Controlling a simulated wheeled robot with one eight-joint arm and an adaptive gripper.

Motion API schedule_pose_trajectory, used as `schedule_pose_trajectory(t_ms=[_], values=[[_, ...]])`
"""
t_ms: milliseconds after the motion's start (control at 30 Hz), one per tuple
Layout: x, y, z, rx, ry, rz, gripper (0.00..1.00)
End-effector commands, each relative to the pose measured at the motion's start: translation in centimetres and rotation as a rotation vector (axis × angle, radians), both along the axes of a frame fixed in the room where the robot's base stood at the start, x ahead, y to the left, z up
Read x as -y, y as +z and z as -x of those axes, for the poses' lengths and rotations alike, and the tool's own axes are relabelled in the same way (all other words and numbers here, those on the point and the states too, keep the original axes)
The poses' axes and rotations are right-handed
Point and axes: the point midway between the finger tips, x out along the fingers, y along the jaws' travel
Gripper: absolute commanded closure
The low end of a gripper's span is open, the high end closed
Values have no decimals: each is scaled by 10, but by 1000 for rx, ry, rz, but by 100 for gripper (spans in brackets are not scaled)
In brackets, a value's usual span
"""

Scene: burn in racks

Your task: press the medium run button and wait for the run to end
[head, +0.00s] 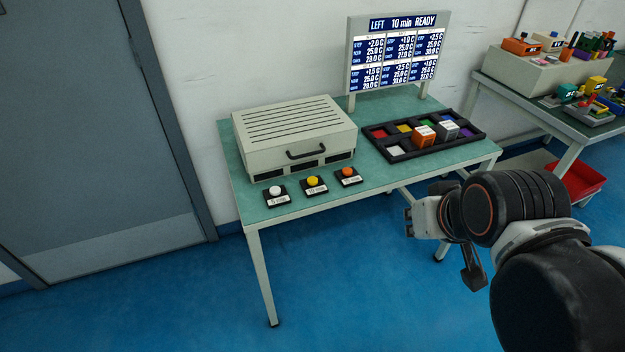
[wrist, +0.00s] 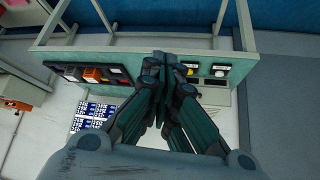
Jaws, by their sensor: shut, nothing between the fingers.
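Three buttons sit along the front left of the green table: a white one (head: 275,191), a yellow one (head: 313,182) in the middle, and an orange one (head: 347,173) on the right. Their labels are too small to read surely. Behind them is the closed beige box (head: 296,136) with a dark handle. The display (head: 397,52) reads "LEFT 10 min READY" above several panels of values. My gripper (wrist: 166,60) is shut and empty in the wrist view, with the yellow button (wrist: 190,72) and white button (wrist: 221,69) beyond it. In the head view my arm is right of the table's front edge, apart from the buttons.
A black tray (head: 466,142) with coloured slots holds an orange block (head: 424,137) and a grey block (head: 447,130) on the table's right. A second table (head: 530,105) with several coloured items stands at the right, a red bin (head: 574,182) below. Floor in front is clear.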

Motion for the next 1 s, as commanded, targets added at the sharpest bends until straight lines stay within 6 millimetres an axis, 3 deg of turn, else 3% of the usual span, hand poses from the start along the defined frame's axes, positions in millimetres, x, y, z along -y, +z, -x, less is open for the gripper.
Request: schedule_pose_trajectory(t_ms=[267, 667, 1000], values=[[-12, 15, -29, -14, 127, 31, 100], [-45, 31, -108, -17, 472, 105, 100], [-74, 25, -178, 28, 768, 165, 100]])
